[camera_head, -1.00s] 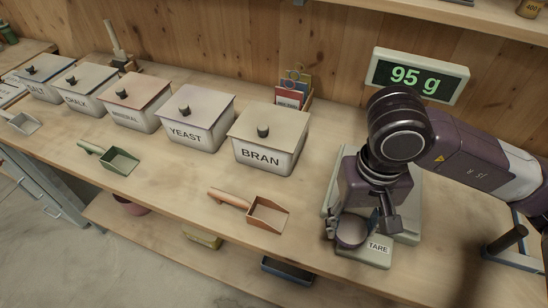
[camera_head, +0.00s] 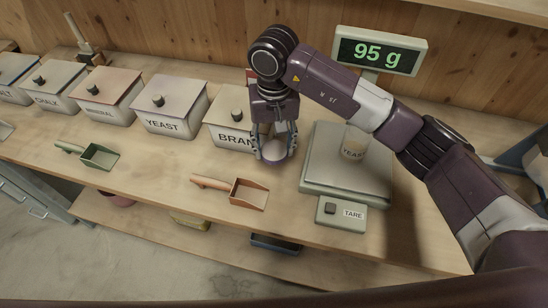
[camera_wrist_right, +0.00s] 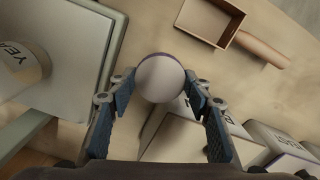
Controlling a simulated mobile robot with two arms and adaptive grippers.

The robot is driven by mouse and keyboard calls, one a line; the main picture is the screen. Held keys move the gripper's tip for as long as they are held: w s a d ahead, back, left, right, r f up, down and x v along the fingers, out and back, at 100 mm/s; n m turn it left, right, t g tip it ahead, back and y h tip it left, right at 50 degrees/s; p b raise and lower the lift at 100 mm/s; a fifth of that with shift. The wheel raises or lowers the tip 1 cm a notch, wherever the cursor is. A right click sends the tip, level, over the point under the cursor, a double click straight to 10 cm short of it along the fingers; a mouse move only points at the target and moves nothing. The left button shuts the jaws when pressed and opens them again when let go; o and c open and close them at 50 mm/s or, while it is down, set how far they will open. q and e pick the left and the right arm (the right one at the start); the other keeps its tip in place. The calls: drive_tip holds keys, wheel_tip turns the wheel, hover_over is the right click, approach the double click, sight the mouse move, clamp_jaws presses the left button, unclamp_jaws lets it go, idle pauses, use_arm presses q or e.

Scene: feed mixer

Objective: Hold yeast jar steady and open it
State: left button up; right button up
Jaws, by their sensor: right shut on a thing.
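My right gripper (camera_head: 274,147) is shut on a round, pale lid with a purple rim (camera_head: 275,155), held in front of the BRAN bin. In the right wrist view the lid (camera_wrist_right: 161,78) sits between the two fingers. A small pale jar marked with the start of YEAST (camera_head: 353,145) stands upright on the scale; my right forearm hides its upper part. The jar also shows at the left edge of the right wrist view (camera_wrist_right: 18,68), apart from the lid. My left gripper is not in view.
The scale (camera_head: 320,178) reads 95 g on its display (camera_head: 378,51). The lidded YEAST bin (camera_head: 170,108) and BRAN bin (camera_head: 222,133) stand in a row with others. An orange scoop (camera_head: 235,191) and a green scoop (camera_head: 92,154) lie in front. Bench between scoops is clear.

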sight(274, 151)
wheel_tip(274, 151, down, 4)
drive_tip(key=shift+r+p, duration=0.25)
drive_tip(key=shift+p, duration=0.25)
wheel_tip(274, 151, down, 4)
drive_tip(key=shift+r+p, duration=0.25)
drive_tip(key=shift+p, duration=0.3)
drive_tip(key=shift+f, duration=0.15)
drive_tip(key=o, duration=1.3)
